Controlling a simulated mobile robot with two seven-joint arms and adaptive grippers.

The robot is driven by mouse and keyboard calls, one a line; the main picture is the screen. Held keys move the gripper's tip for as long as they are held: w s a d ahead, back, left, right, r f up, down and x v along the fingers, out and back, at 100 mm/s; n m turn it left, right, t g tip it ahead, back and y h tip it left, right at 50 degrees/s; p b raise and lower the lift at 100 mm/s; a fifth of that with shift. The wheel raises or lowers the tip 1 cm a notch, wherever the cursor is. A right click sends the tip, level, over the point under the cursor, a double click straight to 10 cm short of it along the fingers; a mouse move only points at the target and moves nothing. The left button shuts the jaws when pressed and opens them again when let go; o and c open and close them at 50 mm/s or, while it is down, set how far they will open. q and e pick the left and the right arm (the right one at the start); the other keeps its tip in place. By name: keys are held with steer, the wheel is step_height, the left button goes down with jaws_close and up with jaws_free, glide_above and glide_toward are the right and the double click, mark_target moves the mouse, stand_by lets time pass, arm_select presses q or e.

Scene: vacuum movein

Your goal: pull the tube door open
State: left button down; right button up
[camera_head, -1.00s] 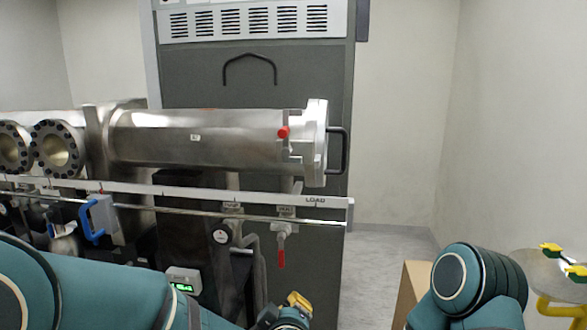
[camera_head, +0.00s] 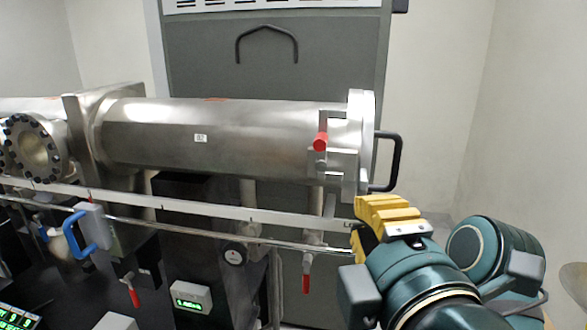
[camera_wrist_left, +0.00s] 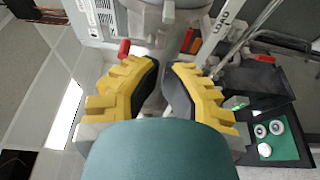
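The metal tube (camera_head: 215,138) lies horizontally across the head view. Its door (camera_head: 357,145) is the pale round flange at its right end, flush against the tube end. A black U-shaped handle (camera_head: 396,163) sticks out to the right of the door. A red-tipped latch (camera_head: 320,142) sits by the flange; a red tip also shows in the left wrist view (camera_wrist_left: 124,48). My left gripper (camera_head: 378,218) is just below the door and handle, apart from the handle as far as I can tell. In the left wrist view its yellow fingers (camera_wrist_left: 165,78) are spread and empty. My right gripper is out of view.
A white rail (camera_head: 200,208) and a metal bar run below the tube. A red-handled valve (camera_head: 306,283) hangs under them. A dark cabinet (camera_head: 330,65) stands behind. The wall area right of the handle is clear.

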mark_target(342, 177)
arm_select(q)
steer(key=w, duration=0.6)
steer(key=w+p, duration=0.1)
steer(key=w, duration=0.2)
steer(key=shift+w+a, duration=0.25)
arm_select(e)
steer(key=shift+s+r, duration=0.2)
steer(key=shift+r, duration=0.45)
arm_select(q)
steer(key=shift+s+d, duration=0.1)
steer(key=shift+d, duration=0.05)
